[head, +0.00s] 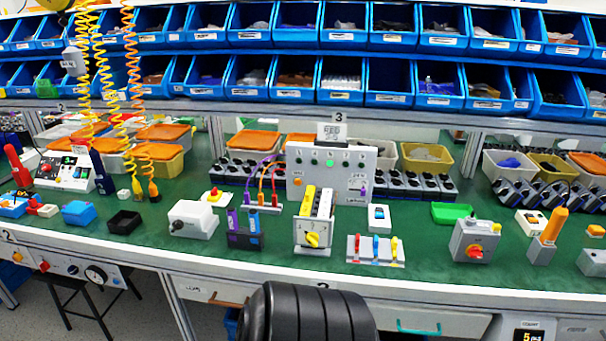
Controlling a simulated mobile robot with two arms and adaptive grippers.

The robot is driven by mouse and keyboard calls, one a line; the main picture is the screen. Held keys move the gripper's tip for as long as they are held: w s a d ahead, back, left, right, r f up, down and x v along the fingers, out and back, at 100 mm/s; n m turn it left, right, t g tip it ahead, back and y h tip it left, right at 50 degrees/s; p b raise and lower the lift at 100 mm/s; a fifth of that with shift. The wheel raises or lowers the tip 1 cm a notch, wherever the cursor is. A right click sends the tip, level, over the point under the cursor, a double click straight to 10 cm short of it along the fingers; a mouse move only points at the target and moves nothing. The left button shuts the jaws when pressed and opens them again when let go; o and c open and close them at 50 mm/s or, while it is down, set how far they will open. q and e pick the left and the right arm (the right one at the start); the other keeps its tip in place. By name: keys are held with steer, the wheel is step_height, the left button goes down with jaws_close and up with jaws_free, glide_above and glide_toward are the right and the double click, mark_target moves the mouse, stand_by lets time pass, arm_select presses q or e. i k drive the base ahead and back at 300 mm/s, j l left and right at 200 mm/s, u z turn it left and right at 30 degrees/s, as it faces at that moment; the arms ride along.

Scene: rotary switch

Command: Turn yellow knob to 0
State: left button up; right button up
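The yellow knob (312,240) is on the front face of a grey rotary switch box (300,234) in the middle of the green bench, near its front edge. The knob appears turned at a slant. Its scale marks are too small to read, so I cannot tell which number it points to. Neither of my grippers shows in the head view, and nothing visible touches the knob.
A grey box with a red knob (474,252) stands to the right. A white box with a black knob (193,220) and a purple-black block (243,230) stand left. Small red, blue and yellow switches (375,250) sit right beside it. A grey panel (331,173) stands behind.

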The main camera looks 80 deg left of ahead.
mark_target(312, 237)
steer(key=u, duration=2.65)
